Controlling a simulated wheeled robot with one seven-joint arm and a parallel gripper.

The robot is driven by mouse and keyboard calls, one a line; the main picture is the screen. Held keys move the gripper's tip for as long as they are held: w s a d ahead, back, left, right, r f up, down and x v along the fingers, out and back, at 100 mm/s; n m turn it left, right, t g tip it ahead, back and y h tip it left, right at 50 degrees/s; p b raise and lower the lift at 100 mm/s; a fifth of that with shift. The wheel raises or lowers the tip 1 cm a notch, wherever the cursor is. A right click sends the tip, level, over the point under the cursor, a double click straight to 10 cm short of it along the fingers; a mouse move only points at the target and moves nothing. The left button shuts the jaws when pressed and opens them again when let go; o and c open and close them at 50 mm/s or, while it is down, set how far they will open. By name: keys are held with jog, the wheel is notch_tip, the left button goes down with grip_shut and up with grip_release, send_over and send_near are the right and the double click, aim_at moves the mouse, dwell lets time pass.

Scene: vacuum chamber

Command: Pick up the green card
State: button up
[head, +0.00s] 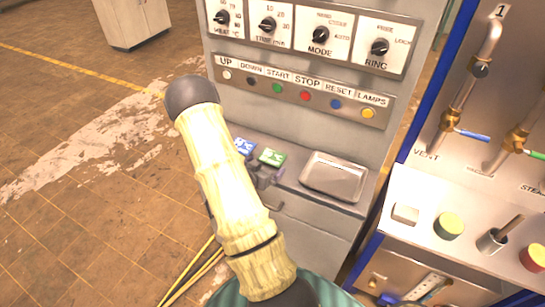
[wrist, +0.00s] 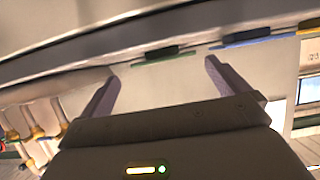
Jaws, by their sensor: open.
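The green card (head: 271,157) lies on the ledge of the grey console (head: 300,204), to the right of a blue card (head: 244,146). In the wrist view the green card (wrist: 166,59) shows nearly edge-on, with a dark piece on it. My gripper (wrist: 162,72) is open and empty. Its two fingers point at the ledge, and the green card appears ahead of the tips, between them in the picture. The blue card (wrist: 262,39) is beyond the right finger. In the head view my arm hides part of the gripper, close in front of the green card.
An empty metal tray (head: 333,178) sits on the ledge right of the cards. A row of buttons (head: 305,97) and several knobs are on the panel above. A blue-framed valve panel (head: 480,150) stands at the right. Open floor (head: 90,230) is at the left.

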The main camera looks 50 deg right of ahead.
aim_at(270, 159)
jog(key=shift+w+d+f+p, duration=0.1)
jog(key=shift+w+d+p, duration=0.2)
jog(key=shift+d+p, duration=0.2)
jog(key=p+x, duration=0.1)
jog(key=x, duration=0.2)
jog(key=shift+w+d, duration=0.1)
jog(key=shift+d, duration=0.05)
jog(key=shift+w+d+f, duration=0.1)
jog(key=shift+d+f, duration=0.1)
jog(key=shift+d, duration=0.1)
jog(key=c, duration=0.9)
